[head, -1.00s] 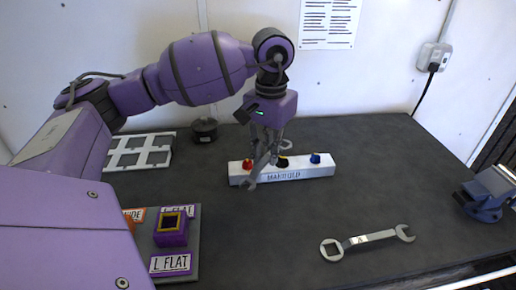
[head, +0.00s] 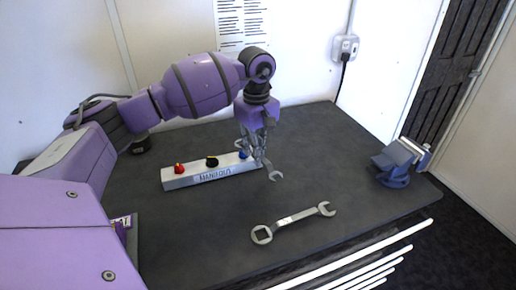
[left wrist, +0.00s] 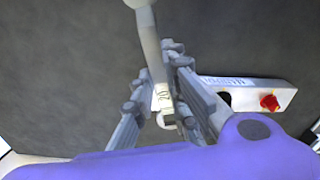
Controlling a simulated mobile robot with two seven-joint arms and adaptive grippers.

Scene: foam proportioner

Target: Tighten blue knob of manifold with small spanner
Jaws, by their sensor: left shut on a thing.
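My left gripper (head: 257,152) is shut on the small grey spanner (head: 274,175), whose open jaw sticks out low, beyond the right end of the manifold. The spanner also shows between the fingers in the left wrist view (left wrist: 155,55). The white manifold (head: 191,181) lies on the dark bench, with a red knob (head: 179,169) at left, a black knob (head: 211,162) in the middle and the blue knob (head: 243,154) at right. The fingers partly hide the blue knob; I cannot tell whether the spanner touches it. My right gripper is out of view.
A larger spanner (head: 292,220) lies on the bench (head: 190,235) in front of the manifold. A blue vice (head: 396,165) stands at the bench's right edge. A round black item (head: 140,144) sits at the back left. The bench between manifold and vice is clear.

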